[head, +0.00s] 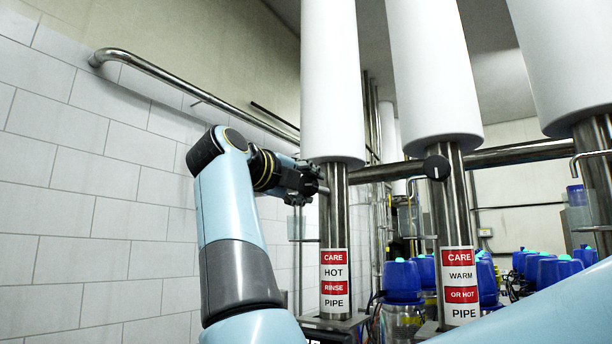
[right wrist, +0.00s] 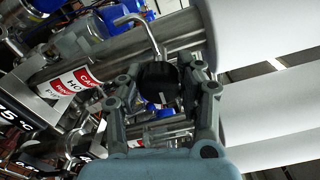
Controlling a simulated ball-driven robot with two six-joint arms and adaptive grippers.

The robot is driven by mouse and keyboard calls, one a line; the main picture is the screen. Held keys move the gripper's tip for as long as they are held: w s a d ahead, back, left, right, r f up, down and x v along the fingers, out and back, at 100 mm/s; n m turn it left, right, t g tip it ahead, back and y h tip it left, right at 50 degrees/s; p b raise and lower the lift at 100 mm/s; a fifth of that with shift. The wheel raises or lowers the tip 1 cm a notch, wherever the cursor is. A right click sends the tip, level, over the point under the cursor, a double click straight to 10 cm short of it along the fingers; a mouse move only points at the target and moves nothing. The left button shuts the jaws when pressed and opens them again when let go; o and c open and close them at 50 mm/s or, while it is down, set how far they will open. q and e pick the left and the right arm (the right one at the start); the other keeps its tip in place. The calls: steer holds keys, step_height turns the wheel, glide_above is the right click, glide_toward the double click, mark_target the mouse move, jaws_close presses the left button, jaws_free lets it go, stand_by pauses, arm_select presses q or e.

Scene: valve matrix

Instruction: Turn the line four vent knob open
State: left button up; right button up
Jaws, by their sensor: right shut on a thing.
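My right gripper (head: 312,184) is at the steel pipe (head: 333,212) with the "CARE HOT RINSE PIPE" label (head: 335,280). In the right wrist view my right gripper (right wrist: 163,92) has its two fingers on either side of a black round knob (right wrist: 158,80) and is shut on it. A short white mark shows on the knob's face. In the head view this knob is hidden by the gripper. Another black knob (head: 437,167) with a white mark stands free on the "WARM OR HOT" pipe (head: 449,205). I cannot read which line the held knob belongs to. My left gripper is out of view.
Thick white-sleeved pipes (head: 332,80) hang close beside the gripper. A steel rail (head: 190,88) runs along the tiled wall at left. Several blue-topped jars (head: 402,280) stand low behind the pipes. A bent steel tube (right wrist: 142,28) shows near the held knob.

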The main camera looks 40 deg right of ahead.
steer(key=shift+n+p, duration=0.35)
steer(key=shift+n, duration=0.15)
steer(key=o, duration=1.2)
